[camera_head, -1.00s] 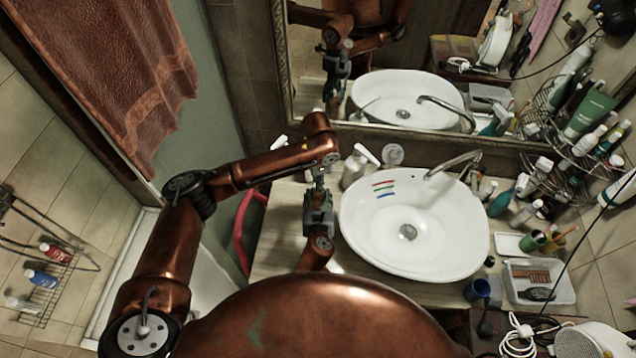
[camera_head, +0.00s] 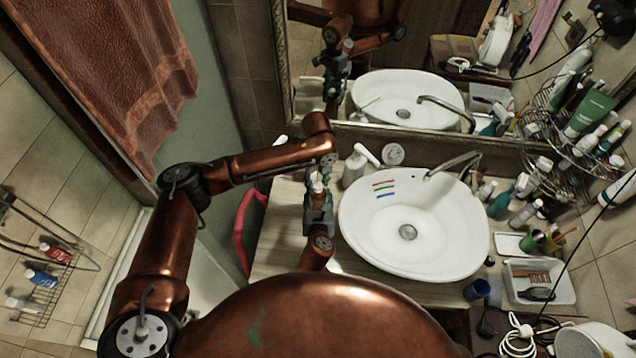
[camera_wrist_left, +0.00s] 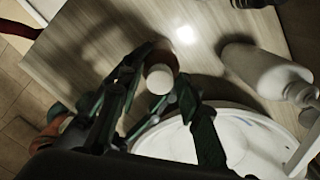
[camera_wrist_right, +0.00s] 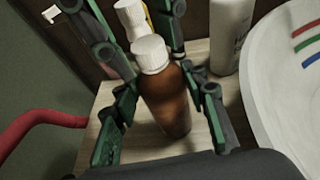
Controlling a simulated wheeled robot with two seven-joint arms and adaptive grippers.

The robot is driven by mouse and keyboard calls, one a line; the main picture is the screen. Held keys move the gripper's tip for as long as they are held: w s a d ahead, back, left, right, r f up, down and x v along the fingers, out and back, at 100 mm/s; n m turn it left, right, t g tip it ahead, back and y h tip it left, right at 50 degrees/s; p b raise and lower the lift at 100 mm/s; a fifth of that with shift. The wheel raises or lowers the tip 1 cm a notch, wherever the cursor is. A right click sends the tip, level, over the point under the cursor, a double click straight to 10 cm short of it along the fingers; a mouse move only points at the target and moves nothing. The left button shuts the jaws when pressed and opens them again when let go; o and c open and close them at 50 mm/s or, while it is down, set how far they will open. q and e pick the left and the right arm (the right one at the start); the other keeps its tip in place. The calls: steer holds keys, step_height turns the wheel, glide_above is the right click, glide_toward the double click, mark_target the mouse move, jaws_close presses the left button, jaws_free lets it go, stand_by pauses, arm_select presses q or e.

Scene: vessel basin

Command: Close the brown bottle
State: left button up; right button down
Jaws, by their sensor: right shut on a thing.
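The brown bottle (camera_wrist_right: 168,105) stands on the wooden counter left of the basin, with a white cap (camera_wrist_right: 150,54) on its top. Whether the cap is tight I cannot tell. My right gripper (camera_wrist_right: 160,80) is shut on the bottle, one finger on each side of its upper body. My left gripper (camera_wrist_left: 165,82) is above the bottle with its fingers spread on either side of the cap (camera_wrist_left: 160,79), apart from it. In the head view the two grippers face each other, left (camera_head: 318,178) above right (camera_head: 318,208), and hide most of the bottle.
The white basin (camera_head: 365,235) is close on the right. A white pump bottle (camera_head: 353,168) stands behind it, near the grippers. A red tube (camera_head: 241,235) stands left of the counter (camera_head: 275,250).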

arm_select(q)
steer(key=shift+o, duration=0.8)
steer(key=shift+r, duration=0.15)
step_height(320, 180, up, 12)
arm_select(e)
steer(key=c, duration=1.1)
jaws_free()
